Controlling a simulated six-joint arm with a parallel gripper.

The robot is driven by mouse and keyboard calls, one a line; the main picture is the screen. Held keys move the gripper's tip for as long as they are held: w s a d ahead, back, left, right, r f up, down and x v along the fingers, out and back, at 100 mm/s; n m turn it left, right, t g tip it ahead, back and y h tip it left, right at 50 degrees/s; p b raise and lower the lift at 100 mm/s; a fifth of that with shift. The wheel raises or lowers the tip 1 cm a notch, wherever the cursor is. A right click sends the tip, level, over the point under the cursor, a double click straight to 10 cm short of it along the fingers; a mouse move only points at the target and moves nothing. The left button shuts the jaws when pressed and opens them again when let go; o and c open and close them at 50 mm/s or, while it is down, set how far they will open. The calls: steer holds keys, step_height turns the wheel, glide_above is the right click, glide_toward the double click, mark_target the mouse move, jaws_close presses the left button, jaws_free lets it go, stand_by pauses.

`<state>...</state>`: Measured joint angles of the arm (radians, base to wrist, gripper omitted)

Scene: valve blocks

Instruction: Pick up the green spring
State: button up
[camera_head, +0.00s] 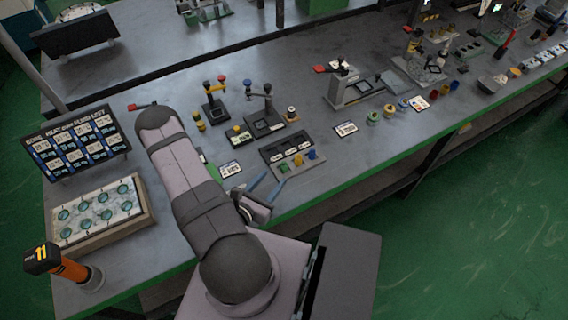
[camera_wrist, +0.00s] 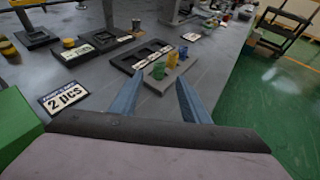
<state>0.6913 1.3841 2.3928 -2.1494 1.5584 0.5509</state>
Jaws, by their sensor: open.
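The green spring (camera_wrist: 159,71) stands at the near end of a small grey tray (camera_wrist: 152,87), in a row with a yellow piece (camera_wrist: 172,60) and a blue piece (camera_wrist: 183,52). In the head view the green spring (camera_head: 284,168) is the leftmost of the three. My gripper (camera_wrist: 160,76) is open and empty. Its two blue fingers point toward the tray, and in the wrist view the green spring appears between their tips. In the head view my gripper (camera_head: 275,178) is just short of the tray, on its near left side. I see no contact with the spring.
A black tray with slots (camera_head: 287,148) lies just behind the small tray. A white label card (camera_head: 230,169) lies left of it, and valve parts on stands (camera_head: 265,120) are farther back.

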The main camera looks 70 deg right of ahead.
mark_target(282, 167)
steer(key=shift+f, duration=0.2)
steer(key=shift+d+f, duration=0.15)
steer(key=shift+d, duration=0.1)
steer(key=shift+s+d+f+b, duration=0.15)
steer(key=shift+d+b, duration=0.15)
steer(key=shift+d, duration=0.4)
steer(key=shift+d, duration=0.1)
steer(key=shift+r+b+x, duration=0.2)
steer(key=shift+b+x, duration=0.3)
steer(key=shift+x, duration=2)
jaws_close()
